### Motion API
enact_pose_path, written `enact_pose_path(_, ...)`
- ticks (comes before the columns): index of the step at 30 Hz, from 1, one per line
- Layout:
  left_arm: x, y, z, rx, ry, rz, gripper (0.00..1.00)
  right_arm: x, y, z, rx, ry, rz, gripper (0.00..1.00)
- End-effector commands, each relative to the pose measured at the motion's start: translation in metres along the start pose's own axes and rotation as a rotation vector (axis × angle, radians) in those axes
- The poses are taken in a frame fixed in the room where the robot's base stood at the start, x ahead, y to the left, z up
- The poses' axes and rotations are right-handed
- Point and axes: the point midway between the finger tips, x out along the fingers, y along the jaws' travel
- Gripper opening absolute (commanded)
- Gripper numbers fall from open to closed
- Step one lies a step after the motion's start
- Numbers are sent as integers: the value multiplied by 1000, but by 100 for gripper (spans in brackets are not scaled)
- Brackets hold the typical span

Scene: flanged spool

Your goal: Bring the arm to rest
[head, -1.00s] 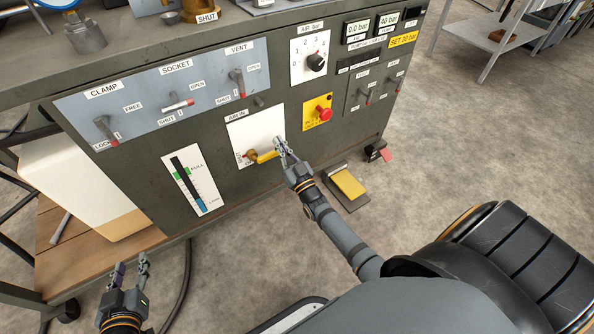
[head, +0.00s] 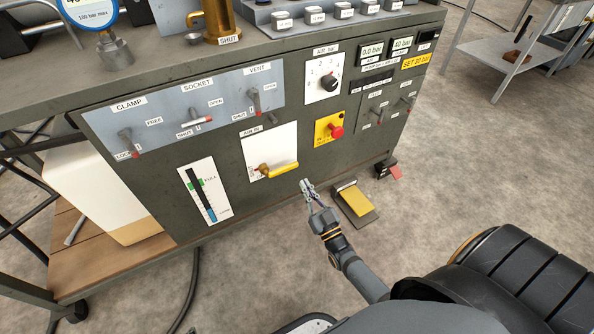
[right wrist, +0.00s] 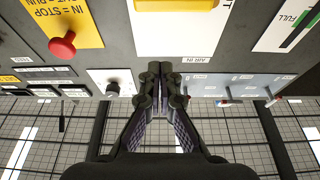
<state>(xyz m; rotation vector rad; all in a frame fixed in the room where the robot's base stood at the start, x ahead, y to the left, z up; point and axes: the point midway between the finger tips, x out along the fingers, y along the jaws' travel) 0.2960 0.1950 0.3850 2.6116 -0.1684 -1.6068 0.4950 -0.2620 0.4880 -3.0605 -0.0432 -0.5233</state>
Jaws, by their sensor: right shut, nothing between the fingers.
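My right gripper (head: 307,186) is in front of the grey machine panel (head: 240,200) in the head view, below and to the right of the yellow AIR IN lever (head: 280,170). It is shut and empty, apart from the lever. In the right wrist view my right gripper (right wrist: 160,70) has its fingertips together, with the yellow lever (right wrist: 190,4) cut off at the top edge. My left gripper is out of the head view.
A red stop button (head: 336,132) on a yellow plate sits right of the lever. A yellow foot pedal (head: 355,200) stands on the floor beside my right gripper. A grey shelf table (head: 500,50) is at the back right. Open floor lies between.

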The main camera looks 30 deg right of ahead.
Motion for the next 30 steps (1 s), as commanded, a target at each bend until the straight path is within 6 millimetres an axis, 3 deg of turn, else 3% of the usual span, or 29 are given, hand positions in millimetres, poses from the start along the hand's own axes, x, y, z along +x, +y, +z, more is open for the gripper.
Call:
enact_pose_path(7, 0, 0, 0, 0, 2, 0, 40, -1, -1, 3, 1, -28, 3, 0)
enact_pose_path(11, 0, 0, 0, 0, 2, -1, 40, -14, -7, 25, 11, -227, 21, 0)
enact_pose_path(15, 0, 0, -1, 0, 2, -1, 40, -54, -22, 54, 31, -589, 34, 0)
enact_pose_path(18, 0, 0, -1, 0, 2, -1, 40, -88, -33, 64, 41, -799, 26, 0)
enact_pose_path(23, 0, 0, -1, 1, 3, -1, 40, -135, -47, 63, 56, -1044, 5, 0)
enact_pose_path(30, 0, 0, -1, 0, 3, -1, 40, -196, -64, 45, 73, -1325, -37, 0)
